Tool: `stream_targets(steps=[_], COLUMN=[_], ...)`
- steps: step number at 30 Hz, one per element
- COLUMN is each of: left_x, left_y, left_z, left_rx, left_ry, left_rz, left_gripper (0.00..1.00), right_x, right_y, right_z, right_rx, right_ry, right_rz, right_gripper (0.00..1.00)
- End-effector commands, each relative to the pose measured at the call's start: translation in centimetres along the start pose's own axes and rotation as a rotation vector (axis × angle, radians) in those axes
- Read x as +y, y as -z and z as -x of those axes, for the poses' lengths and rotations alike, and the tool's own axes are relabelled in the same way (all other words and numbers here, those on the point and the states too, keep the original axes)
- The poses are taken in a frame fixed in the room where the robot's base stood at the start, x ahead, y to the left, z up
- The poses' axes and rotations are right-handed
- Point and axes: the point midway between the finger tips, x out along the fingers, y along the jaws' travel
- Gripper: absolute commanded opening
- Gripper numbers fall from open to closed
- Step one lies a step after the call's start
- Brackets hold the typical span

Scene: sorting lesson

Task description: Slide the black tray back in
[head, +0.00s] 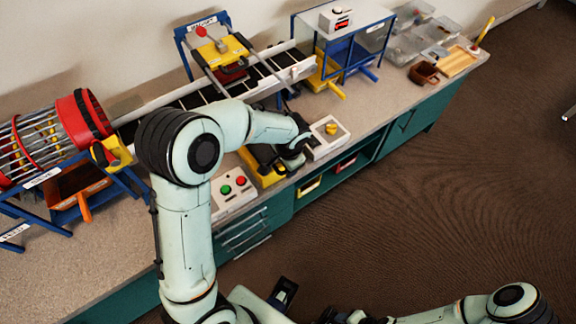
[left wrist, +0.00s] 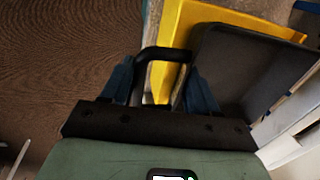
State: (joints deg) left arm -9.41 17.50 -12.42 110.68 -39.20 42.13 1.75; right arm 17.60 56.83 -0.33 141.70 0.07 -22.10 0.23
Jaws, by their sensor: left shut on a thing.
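The black tray (left wrist: 245,65) shows in the left wrist view as a dark, shallow tray with a black bar handle (left wrist: 165,53), beside a yellow frame (left wrist: 205,14). My left gripper (left wrist: 160,88) is shut on the handle, its blue fingers at either side. In the head view my left gripper (head: 294,153) is at the front edge of the bench, at the yellow frame (head: 268,178). The arm and hand hide most of the tray there. My right arm lies low at the bottom right, and its fingertips cannot be made out.
A control box (head: 234,190) with green and red buttons stands left of the frame, and a white box with a yellow knob (head: 331,129) stands right of it. A conveyor (head: 190,98) runs behind. The floor (head: 420,200) in front is clear.

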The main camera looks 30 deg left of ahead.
Motion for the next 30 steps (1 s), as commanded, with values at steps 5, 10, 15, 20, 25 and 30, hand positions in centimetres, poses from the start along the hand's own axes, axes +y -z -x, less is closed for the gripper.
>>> stream_targets(steps=[5,10,15,20,25,30], left_x=[-0.49,-0.56,-0.55,-0.52,-0.45,-0.38], left_y=[0.0,0.0,0.0,-0.01,-0.02,-0.02], left_z=[-0.1,-0.14,-0.13,-0.22,-0.53,-0.82], left_rx=[0.0,0.001,0.0,0.0,0.0,0.0], left_ry=[0.0,0.0,0.0,0.0,0.0,0.0], left_rz=[0.001,0.001,0.001,0.001,0.0,0.0], left_gripper=[0.26,0.26,0.26,0.26,0.26,0.26], right_x=[-0.05,-0.06,-0.06,-0.02,0.11,0.22], right_y=[0.02,0.02,0.02,0.01,-0.03,-0.07], right_z=[0.14,0.14,0.14,0.05,-0.26,-0.54], right_rx=[0.001,0.0,0.0,0.0,-0.001,-0.002], right_ry=[0.0,0.0,0.0,0.0,0.0,-0.001], right_rz=[0.0,0.0,0.0,0.0,0.0,-0.001], right_gripper=[0.51,0.51,0.51,0.51,0.51,0.51])
